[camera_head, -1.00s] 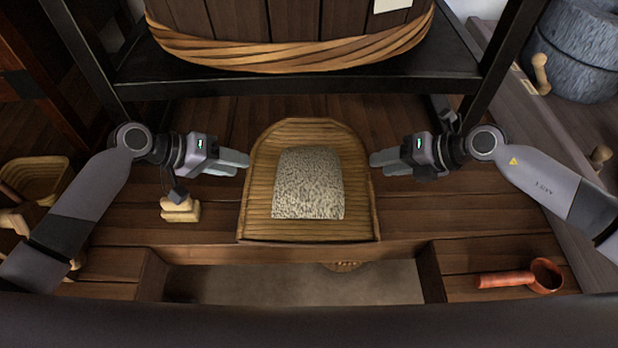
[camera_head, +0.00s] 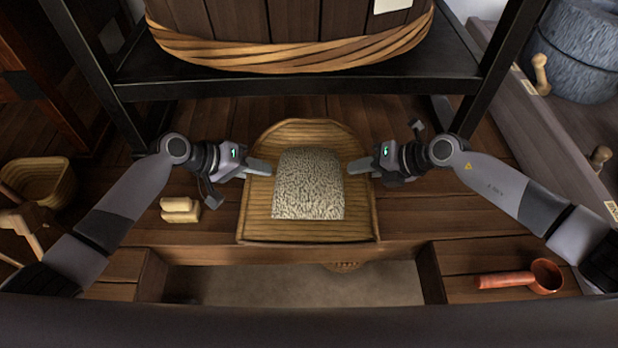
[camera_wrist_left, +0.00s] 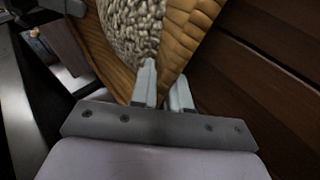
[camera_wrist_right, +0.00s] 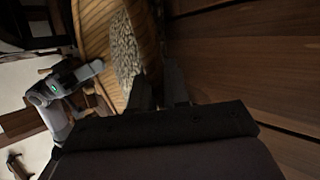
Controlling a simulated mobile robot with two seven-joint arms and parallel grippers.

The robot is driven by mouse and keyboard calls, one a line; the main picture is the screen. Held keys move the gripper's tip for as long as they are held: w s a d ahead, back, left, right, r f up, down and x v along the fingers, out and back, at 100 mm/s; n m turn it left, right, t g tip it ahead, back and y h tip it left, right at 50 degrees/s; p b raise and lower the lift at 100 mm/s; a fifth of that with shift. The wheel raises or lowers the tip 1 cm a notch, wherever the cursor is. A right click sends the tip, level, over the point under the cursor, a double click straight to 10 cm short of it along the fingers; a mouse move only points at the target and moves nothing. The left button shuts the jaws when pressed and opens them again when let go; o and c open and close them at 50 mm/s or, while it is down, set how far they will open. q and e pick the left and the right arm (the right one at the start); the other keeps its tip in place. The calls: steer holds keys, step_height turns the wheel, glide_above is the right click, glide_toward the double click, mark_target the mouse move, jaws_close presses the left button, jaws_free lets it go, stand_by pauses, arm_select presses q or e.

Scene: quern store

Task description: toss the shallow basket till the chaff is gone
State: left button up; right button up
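The shallow basket (camera_head: 308,231) lies flat on the wooden bench top in the head view, rounded at the back and straight at the front. A speckled pale-and-dark heap of grain (camera_head: 308,185) sits in its middle; chaff cannot be told apart from grain. My left gripper (camera_head: 259,167) is at the basket's left rim. In the left wrist view the woven rim (camera_wrist_left: 190,35) runs between its close-set fingers (camera_wrist_left: 164,88). My right gripper (camera_head: 358,166) is at the right rim. In the right wrist view its fingers (camera_wrist_right: 158,88) stand close together on either side of the rim.
A big wooden tub (camera_head: 290,60) stands on a black frame behind. A reddish ladle (camera_head: 520,279) lies front right. A stone quern (camera_head: 585,50) stands far right.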

arm_select(q)
jaws_close()
arm_select(e)
jaws_close()
